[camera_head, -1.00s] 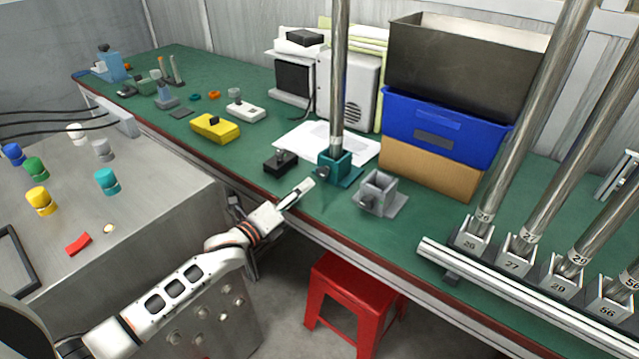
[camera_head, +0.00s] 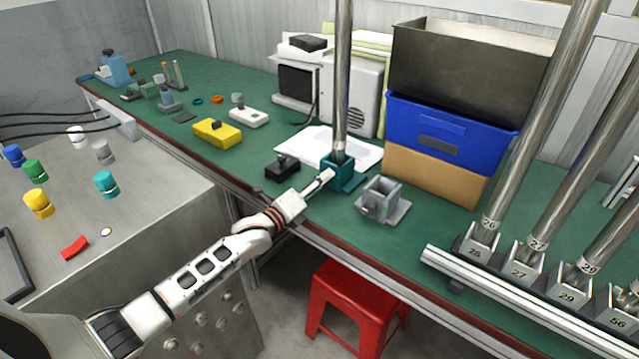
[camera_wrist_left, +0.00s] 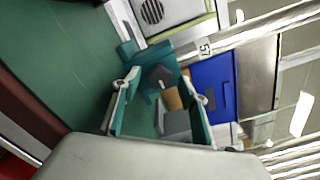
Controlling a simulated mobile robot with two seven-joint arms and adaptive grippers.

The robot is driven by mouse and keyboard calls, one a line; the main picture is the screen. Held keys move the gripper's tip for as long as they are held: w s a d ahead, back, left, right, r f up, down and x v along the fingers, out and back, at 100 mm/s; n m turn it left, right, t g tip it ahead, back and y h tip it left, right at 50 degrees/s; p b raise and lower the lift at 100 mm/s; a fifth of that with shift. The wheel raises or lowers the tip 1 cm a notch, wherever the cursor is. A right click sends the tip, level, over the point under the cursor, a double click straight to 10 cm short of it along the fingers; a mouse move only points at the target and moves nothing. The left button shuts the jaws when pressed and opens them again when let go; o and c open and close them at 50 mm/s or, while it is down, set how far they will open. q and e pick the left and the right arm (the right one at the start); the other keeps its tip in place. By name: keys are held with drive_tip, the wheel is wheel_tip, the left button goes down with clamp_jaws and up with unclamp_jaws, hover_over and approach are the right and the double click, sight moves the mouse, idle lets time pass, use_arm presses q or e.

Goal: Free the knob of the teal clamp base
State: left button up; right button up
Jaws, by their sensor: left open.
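The teal clamp base (camera_head: 351,181) stands on the green bench with a tall metal pole (camera_head: 342,85) upright in it. My left gripper (camera_head: 327,176) is at the base's near left side, in front of the knob in the head view. In the left wrist view the teal base (camera_wrist_left: 132,49) lies just beyond the open fingers (camera_wrist_left: 161,73). The dark knob (camera_wrist_left: 159,78) shows between the fingertips. I cannot tell whether either finger touches it. My right gripper is not in view.
An empty grey clamp base (camera_head: 383,204) stands just right of the teal one. A black block (camera_head: 283,168) sits to the left. A blue bin (camera_head: 450,137) is behind on the right. Numbered poles stand in a rail (camera_head: 500,285) at right. A red stool (camera_head: 350,310) is below the bench edge.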

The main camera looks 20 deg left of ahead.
use_arm(q)
drive_tip(key=c, duration=1.1)
